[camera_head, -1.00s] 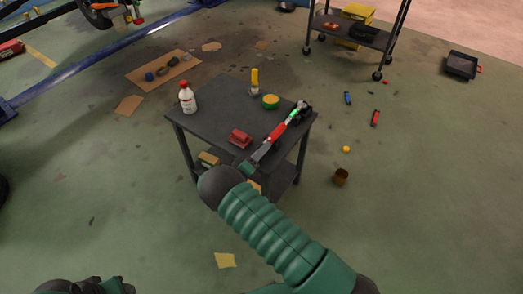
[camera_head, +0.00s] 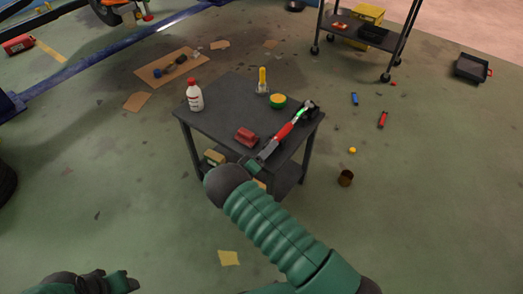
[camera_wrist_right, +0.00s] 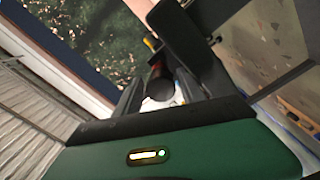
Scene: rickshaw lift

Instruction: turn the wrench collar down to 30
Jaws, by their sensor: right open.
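The wrench (camera_head: 285,131) lies diagonally across the right side of the dark table (camera_head: 225,105). It has a red section, a small green lit part and a dark head at its far end. My right gripper (camera_head: 262,160) is at the near end of the wrench, partly hidden by my dark wrist. In the right wrist view, the open fingers (camera_wrist_right: 158,92) stand on either side of a dark round end (camera_wrist_right: 160,84), which looks like the wrench's handle. Contact and the collar's scale cannot be read. My left gripper (camera_head: 105,282) is at the bottom left, its jaws unclear.
A cart (camera_head: 365,35) stands behind. Small items lie on the floor at right.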

